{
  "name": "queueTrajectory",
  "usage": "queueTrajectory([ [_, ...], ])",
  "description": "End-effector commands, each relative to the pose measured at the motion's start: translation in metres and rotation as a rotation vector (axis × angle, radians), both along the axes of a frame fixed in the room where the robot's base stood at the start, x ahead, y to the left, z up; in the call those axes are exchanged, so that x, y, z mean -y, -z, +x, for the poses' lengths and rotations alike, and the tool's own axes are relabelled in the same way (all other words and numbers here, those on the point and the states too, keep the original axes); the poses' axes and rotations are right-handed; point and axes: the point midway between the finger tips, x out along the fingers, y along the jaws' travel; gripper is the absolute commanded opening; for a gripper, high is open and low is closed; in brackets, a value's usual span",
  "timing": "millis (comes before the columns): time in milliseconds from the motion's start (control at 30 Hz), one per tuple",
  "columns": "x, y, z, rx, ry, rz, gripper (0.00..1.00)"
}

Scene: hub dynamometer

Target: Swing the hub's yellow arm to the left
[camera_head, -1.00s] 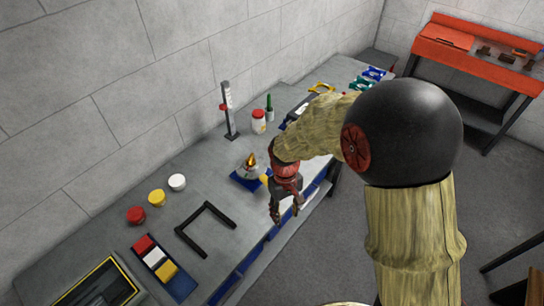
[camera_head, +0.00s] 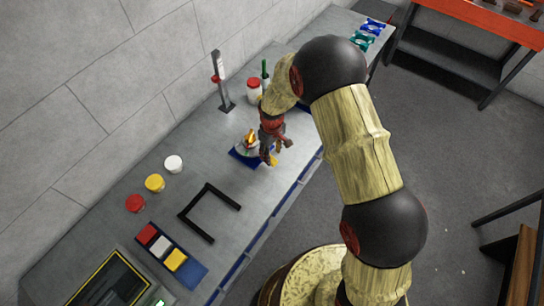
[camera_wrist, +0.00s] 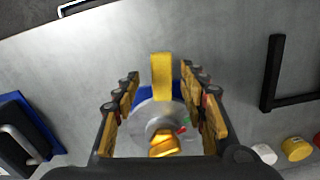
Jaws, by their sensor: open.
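The hub (camera_head: 247,146) is a grey disc with an orange-gold centre on a blue base (camera_head: 238,156) on the bench. In the wrist view the grey disc (camera_wrist: 142,113) lies below my gripper, with a gold block (camera_wrist: 164,145) at its middle. The yellow arm (camera_wrist: 162,72) is a flat bar sticking out from the disc toward the top of the wrist picture. My gripper (camera_head: 274,152) is open just beside and above the hub. In the wrist view its fingers (camera_wrist: 160,84) stand on either side of the yellow arm, with gaps on both sides.
A black angled frame (camera_head: 207,190), red, yellow and white caps (camera_head: 155,183) and a colour-block tray (camera_head: 172,257) sit left of the hub. A height gauge (camera_head: 221,85) and a red-lidded jar (camera_head: 254,90) stand behind it. Bare bench lies between hub and frame.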

Motion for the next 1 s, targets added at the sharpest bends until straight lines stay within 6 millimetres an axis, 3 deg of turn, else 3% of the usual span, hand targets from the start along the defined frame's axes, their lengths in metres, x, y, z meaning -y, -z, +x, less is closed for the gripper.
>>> queueTrajectory([
  [233,0.000,0.029,0.000,0.000,0.001,0.000,0.42],
  [600,0.000,0.035,0.000,0.001,0.001,0.000,0.42],
  [1000,0.000,0.034,0.000,0.001,0.001,0.001,0.20],
])
